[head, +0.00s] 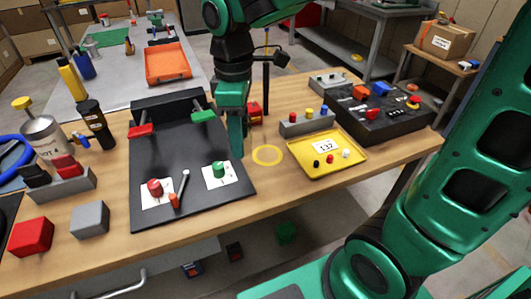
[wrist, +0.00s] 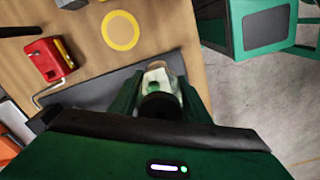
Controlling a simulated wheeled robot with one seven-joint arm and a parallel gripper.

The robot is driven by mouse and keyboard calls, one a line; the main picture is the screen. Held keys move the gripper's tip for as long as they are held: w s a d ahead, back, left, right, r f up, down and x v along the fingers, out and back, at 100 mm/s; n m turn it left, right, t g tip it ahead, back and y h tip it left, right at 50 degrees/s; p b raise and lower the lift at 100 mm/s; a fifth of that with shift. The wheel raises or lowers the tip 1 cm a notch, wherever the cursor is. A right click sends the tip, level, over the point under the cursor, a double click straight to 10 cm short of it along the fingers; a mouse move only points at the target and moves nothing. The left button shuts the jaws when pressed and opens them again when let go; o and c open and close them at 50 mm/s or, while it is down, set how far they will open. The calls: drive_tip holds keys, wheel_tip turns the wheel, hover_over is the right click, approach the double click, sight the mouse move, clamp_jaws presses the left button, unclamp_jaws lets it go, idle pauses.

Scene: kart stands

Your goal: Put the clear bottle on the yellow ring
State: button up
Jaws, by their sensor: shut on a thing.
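My gripper (head: 236,150) points down over the right edge of the black board, left of the yellow ring (head: 267,164) in the head view. In the wrist view its fingers are shut on the clear bottle (wrist: 157,75), which has a dark cap and sits between them. The bottle is hidden behind the fingers in the head view. The yellow ring is a flat outline on the wooden table; it also shows in the wrist view (wrist: 120,48), above and left of the bottle. The ring is empty and apart from the bottle.
The black board (head: 175,133) carries a red knob (head: 155,187) and a green knob (head: 219,169) on white cards. A yellow tray (head: 329,170) stands right of the ring, with a grey block with coloured buttons (head: 306,124) behind it. A red device (wrist: 48,60) is near the ring.

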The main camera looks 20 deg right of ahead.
drive_tip(key=w+d+f, duration=0.2)
drive_tip(key=d, duration=0.1)
drive_tip(key=w+d+f, duration=0.2)
drive_tip(key=d, duration=0.1)
drive_tip(key=w+d+f, duration=0.2)
drive_tip(key=d+f, duration=0.1)
drive_tip(key=shift+w+d, duration=0.15)
drive_tip(key=shift+w, duration=0.05)
drive_tip(key=shift+w+f, duration=0.1)
drive_tip(key=shift+f, duration=1.9)
drive_tip(key=shift+d+f, duration=0.1)
drive_tip(key=o, duration=1)
drive_tip(key=shift+o, duration=0.2)
